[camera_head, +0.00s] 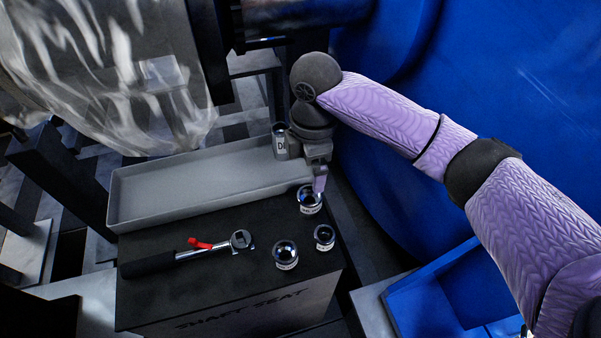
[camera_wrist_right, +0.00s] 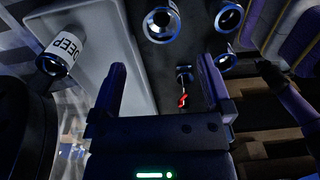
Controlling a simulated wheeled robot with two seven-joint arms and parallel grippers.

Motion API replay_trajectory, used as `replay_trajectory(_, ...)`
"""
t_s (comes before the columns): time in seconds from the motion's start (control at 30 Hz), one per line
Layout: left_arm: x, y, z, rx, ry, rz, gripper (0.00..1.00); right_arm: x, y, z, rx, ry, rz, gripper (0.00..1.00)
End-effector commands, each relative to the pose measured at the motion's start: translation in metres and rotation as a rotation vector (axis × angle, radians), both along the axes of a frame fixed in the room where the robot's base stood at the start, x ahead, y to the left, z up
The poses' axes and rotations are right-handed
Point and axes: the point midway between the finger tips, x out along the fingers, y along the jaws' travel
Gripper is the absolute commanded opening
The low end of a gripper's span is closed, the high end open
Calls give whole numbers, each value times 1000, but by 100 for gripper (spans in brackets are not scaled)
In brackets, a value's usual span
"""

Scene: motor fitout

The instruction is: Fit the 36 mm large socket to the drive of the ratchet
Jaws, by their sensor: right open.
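The ratchet (camera_head: 215,248) lies on the black box, with a dark handle at left, a red part and a round metal head at right. It also shows between my fingers in the wrist view (camera_wrist_right: 183,77). Three metal sockets stand on the box: one (camera_head: 310,203) at the back right, a smaller-looking one (camera_head: 324,238) at right and one (camera_head: 285,255) in front. Their labels are too small to read, so I cannot tell which is 36 mm. My right gripper (camera_head: 319,183) is open and empty, just above the back socket, which also shows in the wrist view (camera_wrist_right: 160,24). My left gripper is out of view.
A grey tray (camera_head: 160,205) lies behind the ratchet. A tall socket (camera_head: 280,142) marked DEEP (camera_wrist_right: 60,50) stands at its back right end. The box (camera_head: 190,297) reads SHAFT SEAT. A blue bin (camera_head: 440,290) is at lower right, a large blue housing (camera_head: 500,70) behind.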

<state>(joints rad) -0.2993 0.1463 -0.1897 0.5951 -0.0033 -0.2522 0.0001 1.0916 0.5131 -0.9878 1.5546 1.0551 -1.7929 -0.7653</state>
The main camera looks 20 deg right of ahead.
Motion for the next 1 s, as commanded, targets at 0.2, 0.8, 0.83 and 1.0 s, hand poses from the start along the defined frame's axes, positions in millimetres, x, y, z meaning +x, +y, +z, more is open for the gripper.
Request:
replay_trajectory(0.2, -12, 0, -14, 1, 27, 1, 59, -1, 2, -27, -9, 0, 11, 100)
replay_trajectory(0.8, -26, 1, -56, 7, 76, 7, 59, -6, 1, -99, -7, -5, 9, 100)
replay_trajectory(0.83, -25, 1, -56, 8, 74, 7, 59, -6, 1, -99, -7, -5, 9, 98)
replay_trajectory(1.0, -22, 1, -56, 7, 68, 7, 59, -6, 1, -99, -7, -5, 9, 62)
